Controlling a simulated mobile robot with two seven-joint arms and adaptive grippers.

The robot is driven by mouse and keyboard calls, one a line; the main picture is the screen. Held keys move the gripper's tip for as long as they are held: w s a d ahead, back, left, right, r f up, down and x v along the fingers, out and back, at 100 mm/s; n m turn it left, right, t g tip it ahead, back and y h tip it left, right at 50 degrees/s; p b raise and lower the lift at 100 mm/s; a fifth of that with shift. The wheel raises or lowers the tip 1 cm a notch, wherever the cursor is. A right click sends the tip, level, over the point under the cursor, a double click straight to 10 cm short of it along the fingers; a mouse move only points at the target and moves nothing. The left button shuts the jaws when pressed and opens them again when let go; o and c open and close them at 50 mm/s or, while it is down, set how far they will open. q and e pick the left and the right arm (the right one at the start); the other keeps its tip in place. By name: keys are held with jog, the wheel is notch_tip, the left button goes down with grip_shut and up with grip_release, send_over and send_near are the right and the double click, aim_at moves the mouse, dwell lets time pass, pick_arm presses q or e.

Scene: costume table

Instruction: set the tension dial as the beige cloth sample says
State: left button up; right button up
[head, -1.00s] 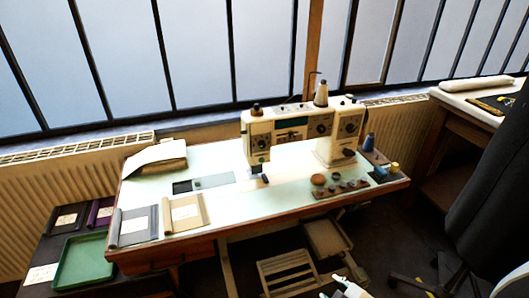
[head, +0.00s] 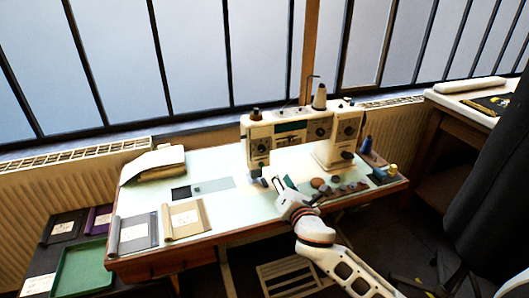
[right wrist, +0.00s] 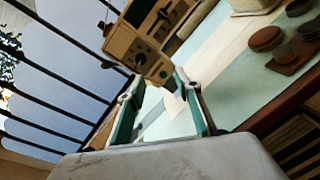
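The beige cloth sample (head: 186,218) lies at the table's front left with a pale label whose writing is too small to read. The cream sewing machine (head: 285,130) stands at the back middle with several dark dials on its front. I cannot tell which is the tension dial; one dark dial (right wrist: 141,58) shows low on the machine's head in the right wrist view. My right gripper (head: 277,183) is open and empty, just in front of and below the machine's head. Its fingers (right wrist: 158,84) show apart in the right wrist view. My left gripper is not in view.
A grey cloth sample (head: 138,233) lies left of the beige one. A board with round pieces (head: 340,190) is right of my right gripper. Thread spools (head: 380,172) stand at the table's right end. A green tray (head: 82,268) sits lower left. The table's front left middle is clear.

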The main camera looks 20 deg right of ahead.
aim_at(263, 149)
jog(key=w+r+n, duration=0.1)
jog(key=w, duration=0.2)
jog(key=w+a+n+y, duration=0.1)
jog(key=w, duration=0.3)
jog(key=w+a+r+n+t+b, duration=0.1)
jog(key=w+n, duration=0.1)
jog(key=w, duration=0.2)
jog(key=shift+w+r, duration=0.25)
jog(key=shift+r, duration=0.1)
grip_shut()
